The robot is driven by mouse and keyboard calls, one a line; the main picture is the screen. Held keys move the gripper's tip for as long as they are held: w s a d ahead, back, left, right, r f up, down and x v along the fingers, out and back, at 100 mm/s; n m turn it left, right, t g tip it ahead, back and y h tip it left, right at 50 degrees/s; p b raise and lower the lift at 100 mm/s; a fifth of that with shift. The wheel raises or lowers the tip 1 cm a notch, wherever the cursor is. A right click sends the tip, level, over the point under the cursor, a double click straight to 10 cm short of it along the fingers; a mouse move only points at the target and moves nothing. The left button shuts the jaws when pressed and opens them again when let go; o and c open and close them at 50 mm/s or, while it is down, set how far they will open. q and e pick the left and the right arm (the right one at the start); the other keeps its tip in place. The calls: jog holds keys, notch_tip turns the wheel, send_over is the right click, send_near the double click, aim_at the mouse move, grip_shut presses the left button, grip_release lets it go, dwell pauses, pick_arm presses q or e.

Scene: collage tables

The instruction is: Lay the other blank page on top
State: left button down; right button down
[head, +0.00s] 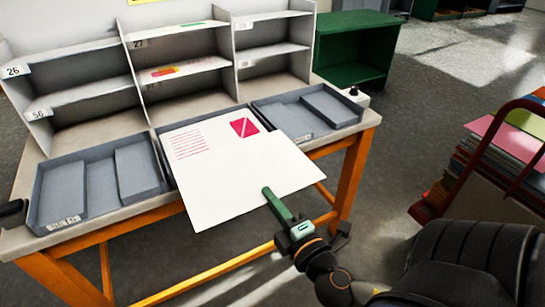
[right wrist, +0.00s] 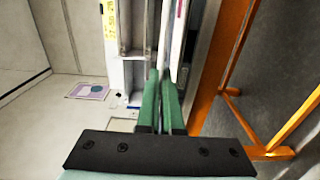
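My right gripper (head: 272,197) is shut on the near edge of a blank white page (head: 245,185). The page is held roughly flat, sticking out past the table's front edge and overlapping the lower part of a printed page. That printed page (head: 212,132) lies in the middle tray, with pink text lines and a pink picture block showing. Whether the two pages touch is unclear. In the right wrist view the green fingers (right wrist: 160,108) are close together with the page seen nearly edge-on between them. My left gripper is not in view.
Grey trays with dividers sit left (head: 66,190) and right (head: 336,106) on the orange-legged table. A shelf unit (head: 190,68) with papers in some slots rises behind. A red cart (head: 470,180) with stacked coloured papers stands at the right. The floor between is clear.

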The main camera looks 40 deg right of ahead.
jog(key=p, duration=0.3)
send_near(234, 146)
jog(key=shift+x, duration=1)
jog(key=x, duration=0.5)
jog(key=shift+w+d, duration=0.1)
jog(key=x, duration=0.2)
jog(key=shift+w+b, duration=0.35)
notch_tip(234, 146, down, 3)
jog(key=b, duration=0.2)
jog(key=shift+b, duration=0.3)
jog(key=shift+f+b, duration=0.35)
jog(key=shift+b, duration=0.05)
jog(key=shift+f+b, duration=0.35)
jog(key=shift+f, duration=0.05)
jog(key=c, duration=1)
grip_release()
